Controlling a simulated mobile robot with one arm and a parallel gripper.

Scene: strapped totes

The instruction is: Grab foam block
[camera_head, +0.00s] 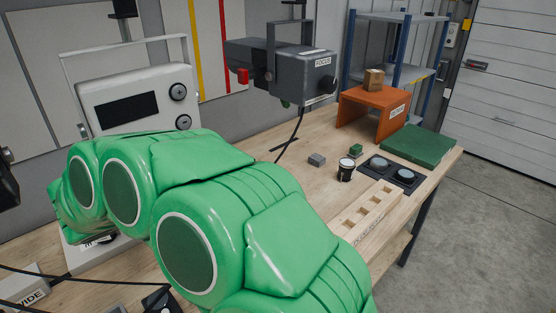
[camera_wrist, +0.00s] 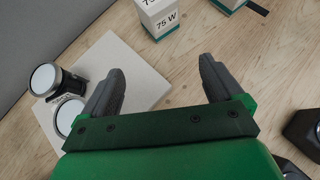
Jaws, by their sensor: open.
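No item in view is clearly labelled as the foam block. A small grey block (camera_head: 316,160) lies on the wooden bench in the head view and may be it, but I cannot tell its material. My gripper (camera_wrist: 160,82) is open and empty in the wrist view, above a pale flat plate (camera_wrist: 133,62) and bare wood. The head view does not show my gripper; my green arm fills the foreground and hides part of the bench.
A white box marked 75 W (camera_wrist: 160,18) and round lens-like parts (camera_wrist: 45,80) stand near my gripper. A black cup (camera_head: 346,170), wooden holder (camera_head: 368,212), green mat (camera_head: 418,146) and orange stand (camera_head: 372,103) occupy the bench's right side.

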